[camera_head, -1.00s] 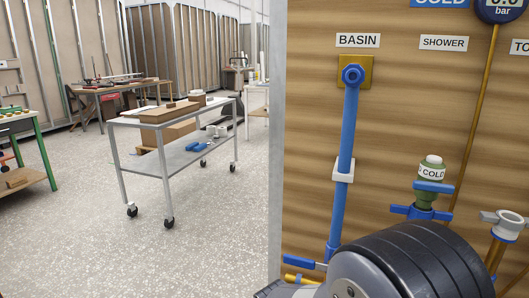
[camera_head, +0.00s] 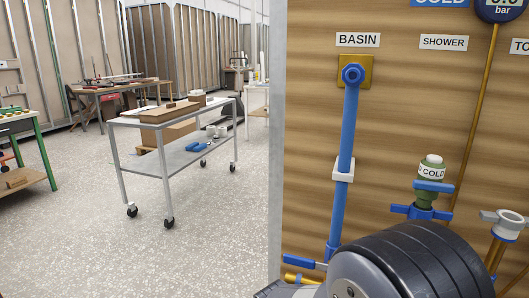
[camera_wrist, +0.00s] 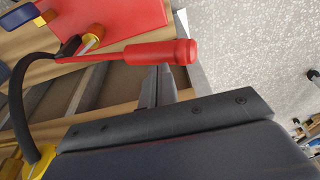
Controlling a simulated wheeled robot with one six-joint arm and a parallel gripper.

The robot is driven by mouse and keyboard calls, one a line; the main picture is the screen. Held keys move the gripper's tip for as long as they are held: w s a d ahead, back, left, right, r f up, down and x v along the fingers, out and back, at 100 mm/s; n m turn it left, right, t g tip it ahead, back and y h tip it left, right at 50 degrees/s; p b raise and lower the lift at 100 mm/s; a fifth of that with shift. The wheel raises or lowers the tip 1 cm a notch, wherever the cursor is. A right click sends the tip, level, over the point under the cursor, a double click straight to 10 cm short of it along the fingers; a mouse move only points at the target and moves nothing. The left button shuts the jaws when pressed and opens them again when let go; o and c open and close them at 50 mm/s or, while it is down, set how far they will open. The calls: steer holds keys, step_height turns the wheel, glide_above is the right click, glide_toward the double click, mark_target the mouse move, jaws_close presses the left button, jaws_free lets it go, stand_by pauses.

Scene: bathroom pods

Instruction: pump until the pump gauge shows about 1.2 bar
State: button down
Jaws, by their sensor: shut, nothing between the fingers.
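In the wrist view, a red pump box (camera_wrist: 115,18) sits at the top, with a red lever handle (camera_wrist: 160,52) reaching right from a yellow pivot. My gripper (camera_wrist: 158,74) is shut and empty. Its fingertips are just below the handle in the picture; I cannot tell whether they touch it. A dark blue part with a yellow end (camera_wrist: 18,17) is at the top left corner; no reading shows on it. In the head view, a round blue bar gauge (camera_head: 501,10) is cut by the top edge, its digits only partly visible. My gripper is hidden there.
A black hose (camera_wrist: 18,105) curves down at the left of the wrist view. In the head view, a wooden panel carries a blue basin pipe (camera_head: 346,130) and a cold valve (camera_head: 432,188). A wheeled trolley (camera_head: 205,115) stands left, with open floor around it.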

steer(key=s+a+b+x, duration=0.1)
steer(key=s+b+x, duration=0.1)
steer(key=b+x, duration=0.85)
steer(key=p+v, duration=0.3)
steer(key=w+p+v, duration=0.1)
steer(key=p+v, duration=0.2)
steer(key=v, duration=0.1)
steer(key=w+d+p+v, duration=0.1)
steer(key=p+v, duration=0.2)
steer(key=p, duration=0.1)
steer(key=shift+r, duration=0.55)
steer(key=shift+f, duration=0.2)
steer(key=s+a+b+x, duration=0.1)
steer(key=s+b+x, duration=0.1)
steer(key=b+x, duration=0.65)
step_height(320, 180, up, 9)
steer(key=p, duration=0.8)
steer(key=shift+w+d+f, duration=0.15)
steer(key=shift+d, duration=0.05)
steer(key=shift+f, duration=0.1)
